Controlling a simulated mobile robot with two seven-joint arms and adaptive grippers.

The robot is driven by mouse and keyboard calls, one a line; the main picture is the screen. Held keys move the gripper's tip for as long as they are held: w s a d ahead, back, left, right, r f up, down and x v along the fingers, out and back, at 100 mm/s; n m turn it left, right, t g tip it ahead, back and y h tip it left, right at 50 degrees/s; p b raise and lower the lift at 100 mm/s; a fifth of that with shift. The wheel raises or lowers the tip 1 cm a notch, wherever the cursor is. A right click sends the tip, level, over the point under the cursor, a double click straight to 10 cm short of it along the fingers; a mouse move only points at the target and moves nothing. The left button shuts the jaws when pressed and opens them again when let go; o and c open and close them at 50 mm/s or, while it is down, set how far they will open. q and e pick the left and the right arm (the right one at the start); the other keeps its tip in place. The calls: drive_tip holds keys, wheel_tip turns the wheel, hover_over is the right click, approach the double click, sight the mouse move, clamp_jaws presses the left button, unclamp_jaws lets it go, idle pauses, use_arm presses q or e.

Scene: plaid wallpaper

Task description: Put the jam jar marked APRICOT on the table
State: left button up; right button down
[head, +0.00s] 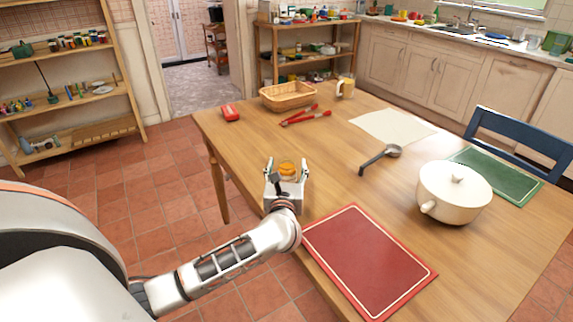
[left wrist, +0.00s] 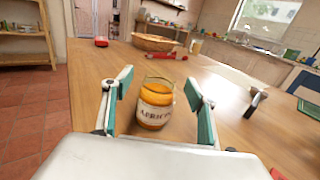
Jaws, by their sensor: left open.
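The jam jar (left wrist: 155,104) is glass with orange contents, and its pale label reads "APRIC", with the rest cut off. It stands upright on the wooden table (head: 330,155), near the left edge. In the head view the jar (head: 287,168) shows just beyond my left gripper (head: 285,170). In the left wrist view my left gripper (left wrist: 160,95) is open, with one finger on each side of the jar and gaps showing between them. My right gripper is not in view.
Clear table lies beyond the jar.

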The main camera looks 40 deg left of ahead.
use_arm(q)
drive_tip(key=v, duration=1)
drive_tip(key=shift+s, duration=0.1)
drive_tip(key=shift+s+d, duration=0.15)
drive_tip(key=shift+s, duration=0.05)
